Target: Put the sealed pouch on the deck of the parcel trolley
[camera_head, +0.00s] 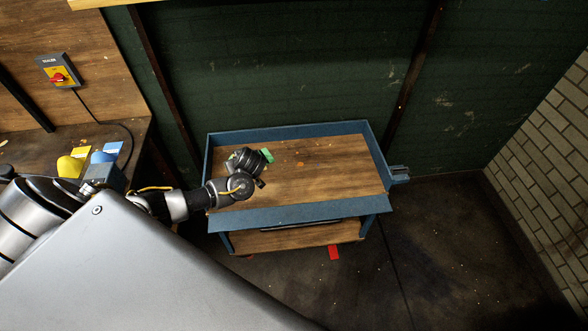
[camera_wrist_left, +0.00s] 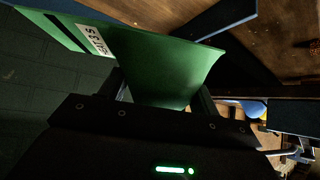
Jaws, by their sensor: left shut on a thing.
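The sealed pouch is the green, flat-looking thing with a white label in the left wrist view (camera_wrist_left: 165,62). In the head view only a small green part of it shows (camera_head: 267,156). My left gripper (camera_head: 259,160) is shut on the pouch, and its fingers lie either side of it in the wrist view. The parcel trolley (camera_head: 292,212) has blue walls and a brown wooden deck (camera_head: 330,170). The gripper and pouch are over the left part of the deck. I cannot tell whether the pouch touches it. My right gripper is not in view.
Blue walls edge the trolley deck, whose middle and right are mostly clear. A lower wooden shelf (camera_head: 300,238) is below. A workbench at the left holds a yellow thing (camera_head: 69,167) and a blue one (camera_head: 102,157). A red piece (camera_head: 333,252) lies on the floor.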

